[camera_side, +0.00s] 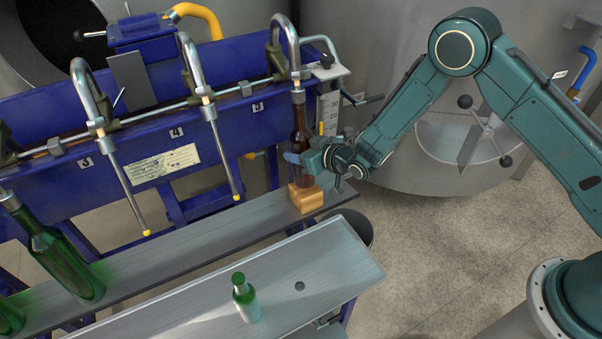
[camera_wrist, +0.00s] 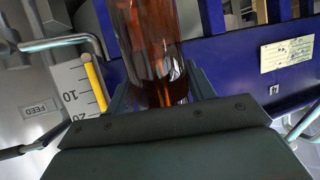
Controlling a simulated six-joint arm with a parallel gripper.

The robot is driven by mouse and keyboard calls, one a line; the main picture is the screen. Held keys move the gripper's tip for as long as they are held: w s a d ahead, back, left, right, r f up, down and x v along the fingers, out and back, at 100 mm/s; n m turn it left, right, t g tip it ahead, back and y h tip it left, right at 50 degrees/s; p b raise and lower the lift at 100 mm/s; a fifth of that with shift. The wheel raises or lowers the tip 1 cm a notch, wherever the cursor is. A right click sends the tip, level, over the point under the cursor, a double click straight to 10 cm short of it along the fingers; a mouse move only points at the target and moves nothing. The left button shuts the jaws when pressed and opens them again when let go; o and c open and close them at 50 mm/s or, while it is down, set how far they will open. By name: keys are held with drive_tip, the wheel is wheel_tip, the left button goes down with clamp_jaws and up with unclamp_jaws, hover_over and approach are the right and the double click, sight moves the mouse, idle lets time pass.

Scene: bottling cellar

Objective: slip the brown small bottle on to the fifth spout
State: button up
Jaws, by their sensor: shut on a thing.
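The brown small bottle (camera_side: 300,132) stands upright under the rightmost spout (camera_side: 291,45) in the side view. Its mouth meets the spout's lower fitting, and no filling tube shows outside the bottle; the tube's end is hidden. My gripper (camera_side: 307,160) is shut on the bottle's lower body from the right. In the wrist view the amber glass (camera_wrist: 150,40) fills the space between my gripper's fingers (camera_wrist: 163,95). The bottle's base is at the top of a wooden block (camera_side: 307,199); I cannot tell whether it bears on it.
Two more spouts (camera_side: 194,70) to the left hang empty, with long yellow-tipped tubes. A small green bottle (camera_side: 244,299) stands on the front tray (camera_side: 340,262). A scale plate (camera_side: 328,112) is right of the bottle.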

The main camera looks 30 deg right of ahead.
drive_tip(key=shift+s+f, duration=0.15)
drive_tip(key=shift+f, duration=0.8)
idle(1.0)
drive_tip(key=o, duration=1.3)
drive_tip(key=shift+c, duration=0.2)
drive_tip(key=shift+f, duration=0.1)
drive_tip(key=shift+s, duration=0.15)
drive_tip(key=v, duration=1.3)
drive_tip(key=shift+s+r, duration=0.2)
drive_tip(key=shift+r, duration=0.1)
drive_tip(key=shift+d, duration=0.1)
